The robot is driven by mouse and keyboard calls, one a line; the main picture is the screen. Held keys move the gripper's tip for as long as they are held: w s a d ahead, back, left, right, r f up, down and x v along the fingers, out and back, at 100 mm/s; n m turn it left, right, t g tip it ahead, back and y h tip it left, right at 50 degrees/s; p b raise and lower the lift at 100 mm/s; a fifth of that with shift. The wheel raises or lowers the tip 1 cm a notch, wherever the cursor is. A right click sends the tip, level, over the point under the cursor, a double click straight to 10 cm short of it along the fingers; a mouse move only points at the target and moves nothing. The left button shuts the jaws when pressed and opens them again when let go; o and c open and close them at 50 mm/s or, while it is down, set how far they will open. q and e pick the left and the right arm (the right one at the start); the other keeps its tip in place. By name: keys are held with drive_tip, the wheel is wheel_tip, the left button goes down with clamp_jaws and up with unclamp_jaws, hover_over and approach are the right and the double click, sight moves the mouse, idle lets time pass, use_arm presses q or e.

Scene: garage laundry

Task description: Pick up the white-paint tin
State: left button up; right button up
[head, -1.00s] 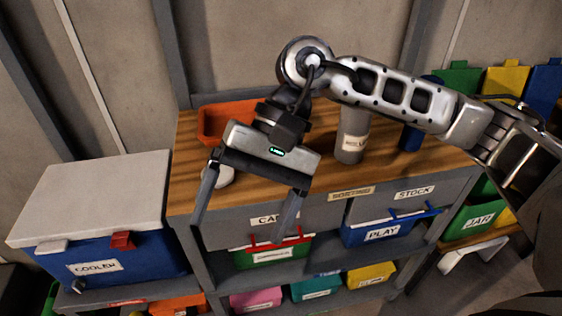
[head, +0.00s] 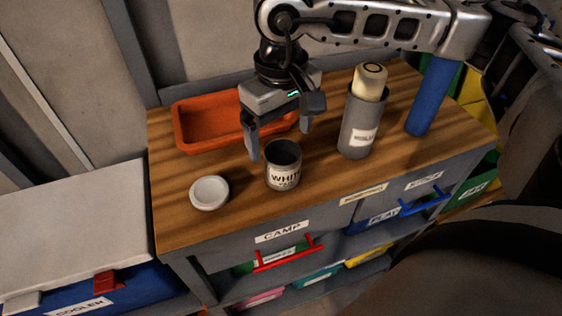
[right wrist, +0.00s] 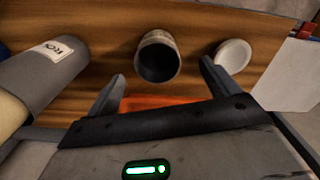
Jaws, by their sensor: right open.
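The white-paint tin (head: 283,181) stands upright on the wooden bench top, with a label reading "WHITE" and an open, dark mouth. It also shows in the right wrist view (right wrist: 158,57), just ahead of the fingers and between their lines. My right gripper (head: 280,134) is open and empty, just behind and above the tin in the head view. Its fingers (right wrist: 163,71) are spread wider than the tin, and no contact is visible. My left gripper is not in view.
A round white lid-like piece (head: 209,193) lies left of the tin. An orange tray (head: 200,132) is behind. A grey labelled canister (head: 360,130) holding a cream roll and a blue cylinder (head: 433,98) stand to the right. A white-lidded cooler (head: 85,225) is at the left.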

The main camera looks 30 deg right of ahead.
sight(283, 167)
wheel_tip(283, 167, down, 4)
drive_tip(key=shift+f, duration=0.1)
drive_tip(key=f, duration=0.1)
drive_tip(key=f+p, duration=0.1)
drive_tip(key=f, duration=0.3)
drive_tip(key=shift+w+d, duration=0.1)
drive_tip(key=shift+d, duration=0.15)
drive_tip(key=shift+c, duration=0.4)
drive_tip(key=c, duration=1.1)
drive_tip(key=shift+r, duration=0.1)
